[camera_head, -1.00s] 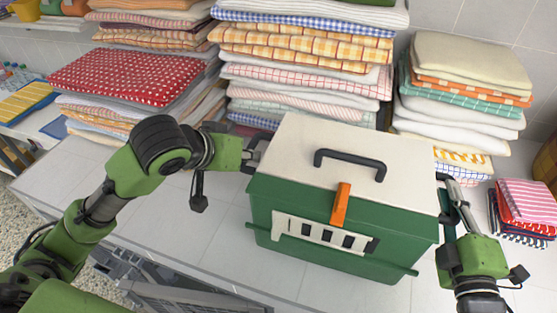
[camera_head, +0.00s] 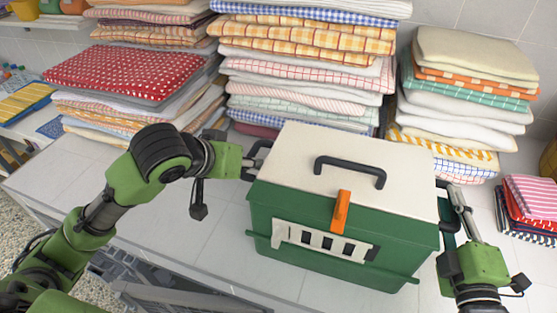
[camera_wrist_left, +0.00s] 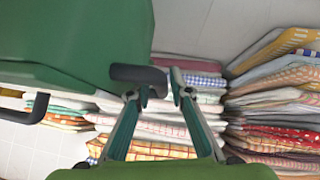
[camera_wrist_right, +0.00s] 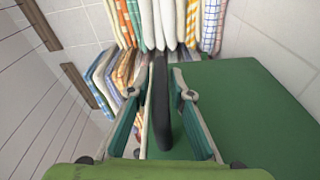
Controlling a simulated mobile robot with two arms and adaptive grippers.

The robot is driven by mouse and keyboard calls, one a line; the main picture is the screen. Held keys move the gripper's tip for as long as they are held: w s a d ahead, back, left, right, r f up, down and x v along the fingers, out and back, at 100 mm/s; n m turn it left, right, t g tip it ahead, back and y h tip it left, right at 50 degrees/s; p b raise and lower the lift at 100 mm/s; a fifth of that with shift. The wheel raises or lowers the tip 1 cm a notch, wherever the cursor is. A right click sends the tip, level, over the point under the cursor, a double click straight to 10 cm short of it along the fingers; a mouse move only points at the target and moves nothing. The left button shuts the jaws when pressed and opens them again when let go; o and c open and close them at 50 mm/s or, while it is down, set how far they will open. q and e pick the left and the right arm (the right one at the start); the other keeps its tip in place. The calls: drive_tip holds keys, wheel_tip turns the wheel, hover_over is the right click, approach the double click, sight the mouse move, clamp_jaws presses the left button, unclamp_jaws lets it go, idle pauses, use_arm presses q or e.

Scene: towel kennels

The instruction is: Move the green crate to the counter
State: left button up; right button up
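The green crate (camera_head: 330,228) has a cream lid (camera_head: 300,150), a black top handle, an orange latch and a slotted front panel. It is at the front of the white tiled counter (camera_head: 150,222). I cannot tell whether its base touches the surface. The crate's back and underside are hidden.
Tall stacks of folded towels stand behind the crate: red dotted (camera_head: 130,72), checked (camera_head: 305,60) and cream-topped (camera_head: 475,55). A small pink and red pile (camera_head: 530,198) lies at right. The counter left of the crate is clear.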

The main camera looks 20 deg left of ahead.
use_arm(q)
drive_tip(key=shift+r, duration=0.1)
use_arm(e)
drive_tip(key=shift+r, duration=0.1)
use_arm(q)
wheel_tip(320, 180, up, 10)
drive_tip(key=shift+f, duration=0.1)
use_arm(e)
drive_tip(key=shift+s, duration=0.1)
drive_tip(key=s, duration=0.7)
drive_tip(key=shift+s+d, duration=0.15)
drive_tip(key=shift+d, duration=0.3)
use_arm(q)
drive_tip(key=shift+s, duration=0.1)
use_arm(e)
drive_tip(key=shift+s+f, duration=0.1)
drive_tip(key=shift+f, duration=0.1)
idle(0.4)
